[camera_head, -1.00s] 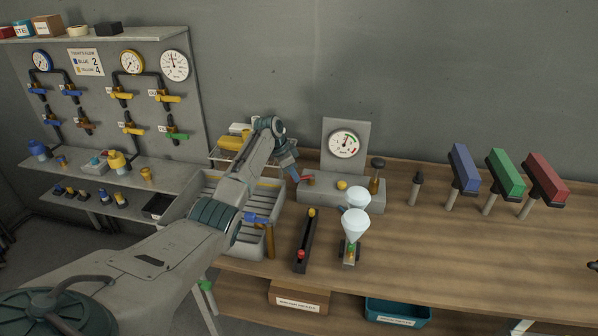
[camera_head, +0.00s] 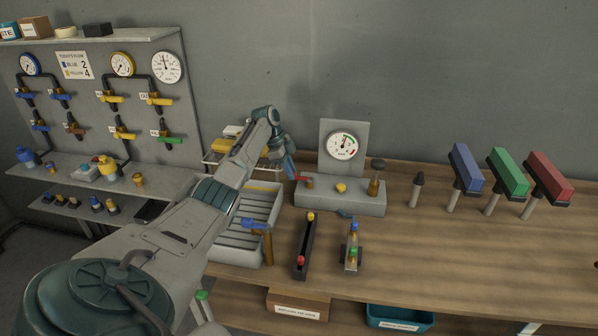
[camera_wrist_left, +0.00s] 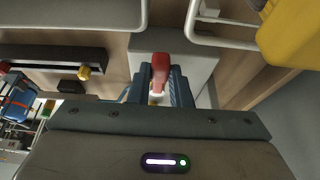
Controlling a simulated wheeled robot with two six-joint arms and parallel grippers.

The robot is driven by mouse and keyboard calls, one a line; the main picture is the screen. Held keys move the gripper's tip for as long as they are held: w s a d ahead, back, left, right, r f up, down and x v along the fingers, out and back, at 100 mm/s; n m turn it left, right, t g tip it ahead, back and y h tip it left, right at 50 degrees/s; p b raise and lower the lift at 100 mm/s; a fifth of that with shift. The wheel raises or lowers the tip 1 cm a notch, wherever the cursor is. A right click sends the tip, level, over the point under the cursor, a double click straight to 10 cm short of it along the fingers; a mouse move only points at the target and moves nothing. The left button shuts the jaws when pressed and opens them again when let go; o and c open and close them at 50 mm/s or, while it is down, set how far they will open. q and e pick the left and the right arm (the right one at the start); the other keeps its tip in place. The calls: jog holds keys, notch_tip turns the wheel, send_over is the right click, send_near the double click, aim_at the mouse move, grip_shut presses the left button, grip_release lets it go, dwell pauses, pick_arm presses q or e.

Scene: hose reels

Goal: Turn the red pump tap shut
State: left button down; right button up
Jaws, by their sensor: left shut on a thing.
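The red pump tap (camera_head: 301,177) is at the left end of the grey pump block (camera_head: 352,203). My left gripper (camera_head: 291,173) reaches it from the left and is shut on it. In the left wrist view the red tap handle (camera_wrist_left: 161,70) sits between the two blue fingers (camera_wrist_left: 160,90), its rounded end sticking out past them. The tap's base is partly hidden by the fingers. A white dial gauge (camera_head: 342,146) stands on a panel behind the block. My right gripper is not in view.
A yellow knob (camera_head: 341,187) and a brass fitting (camera_head: 375,180) are on the block. In front stand a black rail (camera_head: 305,247) and a small upright fitting (camera_head: 352,250). A grey slotted tray (camera_head: 245,250) lies under my arm. The bench's right front is clear.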

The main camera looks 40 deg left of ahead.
pick_arm(q)
jog(key=c, duration=1.3)
grip_release()
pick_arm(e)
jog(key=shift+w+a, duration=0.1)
pick_arm(q)
jog(key=shift+a+r, duration=0.1)
jog(key=shift+r, duration=0.1)
jog(key=b+v, duration=0.3)
jog(key=v, duration=0.7)
jog(key=shift+a+r, duration=0.1)
jog(key=shift+r, duration=0.05)
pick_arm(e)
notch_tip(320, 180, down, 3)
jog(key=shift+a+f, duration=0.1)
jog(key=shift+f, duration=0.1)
